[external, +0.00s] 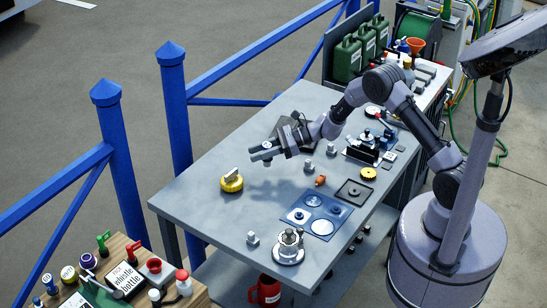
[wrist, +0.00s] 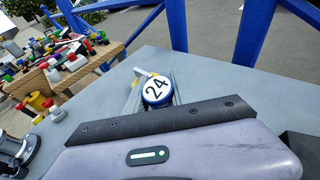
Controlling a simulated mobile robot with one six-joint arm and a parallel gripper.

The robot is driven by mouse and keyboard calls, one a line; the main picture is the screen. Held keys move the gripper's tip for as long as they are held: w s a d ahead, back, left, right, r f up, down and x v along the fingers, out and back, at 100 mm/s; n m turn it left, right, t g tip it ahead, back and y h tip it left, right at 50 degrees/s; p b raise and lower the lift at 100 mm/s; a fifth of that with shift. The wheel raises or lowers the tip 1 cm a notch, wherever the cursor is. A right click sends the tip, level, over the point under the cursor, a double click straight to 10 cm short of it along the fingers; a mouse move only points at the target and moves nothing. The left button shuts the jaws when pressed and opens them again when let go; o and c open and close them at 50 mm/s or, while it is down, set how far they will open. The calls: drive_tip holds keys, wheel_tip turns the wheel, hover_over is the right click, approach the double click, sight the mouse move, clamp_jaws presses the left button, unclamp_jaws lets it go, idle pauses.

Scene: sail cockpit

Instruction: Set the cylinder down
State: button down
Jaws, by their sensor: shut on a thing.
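In the wrist view a short cylinder (wrist: 157,90) shows a white round face marked 24 and a blue rim. It sits between the fingers of my gripper (wrist: 160,92), which is shut on it. In the external view my gripper (external: 265,152) is above the far left part of the grey table (external: 200,205), apart from the tabletop. The held cylinder is too small there to make out clearly.
A yellow round object (external: 231,184) with a pale bar on top stands on the table near my gripper. A blue plate (external: 318,214) with round pieces and a metal fixture (external: 289,246) stand nearer the front. Blue railings (external: 176,110) run behind. The table's left part has bare room.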

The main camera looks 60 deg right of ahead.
drive_tip(key=w, duration=0.4)
drive_tip(key=w+b, duration=0.1)
drive_tip(key=shift+w+a+f, duration=0.15)
drive_tip(key=shift+w+f, duration=0.25)
wheel_tip(320, 180, down, 4)
drive_tip(key=shift+r+b, duration=0.2)
drive_tip(key=shift+b, duration=0.8)
drive_tip(key=shift+r, duration=0.2)
drive_tip(key=shift+f, duration=0.1)
drive_tip(key=c, duration=1.1)
unclamp_jaws()
